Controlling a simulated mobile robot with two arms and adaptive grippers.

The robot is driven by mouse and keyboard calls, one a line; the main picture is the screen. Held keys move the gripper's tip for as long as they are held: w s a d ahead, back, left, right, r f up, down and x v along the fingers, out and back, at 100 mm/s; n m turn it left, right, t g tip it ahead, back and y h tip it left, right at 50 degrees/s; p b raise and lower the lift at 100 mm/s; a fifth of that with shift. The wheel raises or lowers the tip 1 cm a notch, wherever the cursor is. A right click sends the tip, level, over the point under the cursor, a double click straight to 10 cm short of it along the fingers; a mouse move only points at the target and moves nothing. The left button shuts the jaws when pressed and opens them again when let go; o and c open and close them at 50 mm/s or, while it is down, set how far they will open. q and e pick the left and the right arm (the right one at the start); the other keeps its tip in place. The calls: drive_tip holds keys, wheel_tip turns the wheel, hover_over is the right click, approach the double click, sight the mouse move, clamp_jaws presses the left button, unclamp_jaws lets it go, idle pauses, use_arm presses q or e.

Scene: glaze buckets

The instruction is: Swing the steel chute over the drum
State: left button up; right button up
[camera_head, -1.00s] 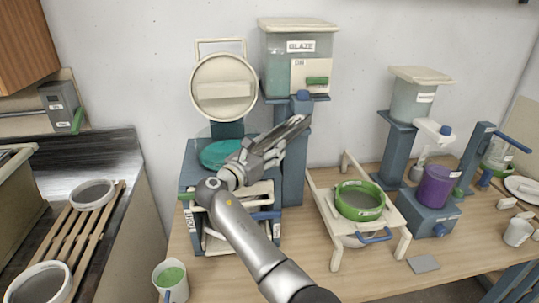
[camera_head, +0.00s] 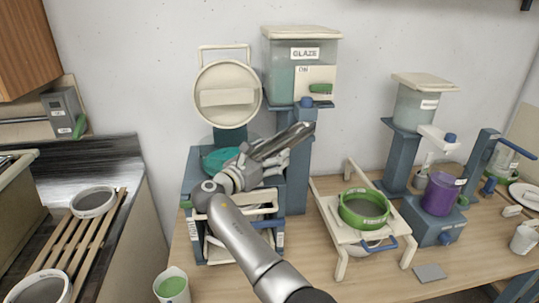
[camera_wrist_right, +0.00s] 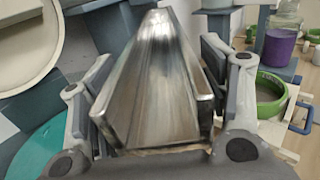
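The steel chute (camera_head: 284,142) is a long shiny trough below the glaze hopper. Its far end is near the blue knob on the post and its near end points down-left. In the right wrist view the chute (camera_wrist_right: 155,85) lies between my finger pads. My right gripper (camera_head: 268,160) is shut on the chute's sides; any thin gap at the pads is hard to see. The drum, with a round teal top (camera_head: 219,159), stands left of the chute in a blue frame and is partly hidden by my gripper. My left gripper is not in view.
The glaze hopper (camera_head: 300,75) stands above, behind the chute. A round cream lid (camera_head: 228,110) stands upright behind the drum. A green-rimmed sieve (camera_head: 365,208) sits on a cream stand to the right. A cup of green glaze (camera_head: 172,286) stands at the front left.

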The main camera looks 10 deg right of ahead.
wheel_tip(320, 180, up, 10)
idle(0.6)
